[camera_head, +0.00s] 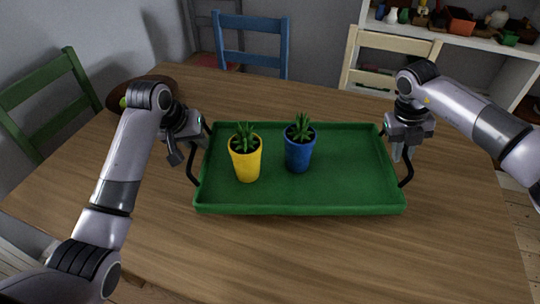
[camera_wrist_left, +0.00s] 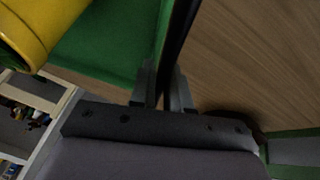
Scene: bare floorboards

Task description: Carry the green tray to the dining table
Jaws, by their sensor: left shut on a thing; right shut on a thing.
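The green tray (camera_head: 345,190) is over the wooden dining table (camera_head: 270,255); I cannot tell whether it touches the top. A yellow pot (camera_head: 247,165) and a blue pot (camera_head: 299,152), each with a spiky plant, stand upright in its left half. My left gripper (camera_head: 190,148) is shut on the black handle at the tray's left end. In the left wrist view the fingers (camera_wrist_left: 162,88) close around this dark handle beside the green wall (camera_wrist_left: 150,70). My right gripper (camera_head: 401,150) is shut on the black handle at the right end.
A dark bowl (camera_head: 125,93) with something green in it sits on the table at the back left. A green chair (camera_head: 45,98), a blue chair (camera_head: 253,45) and a cream chair (camera_head: 385,62) stand around the table. A white shelf (camera_head: 450,40) with several small items is at the back right.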

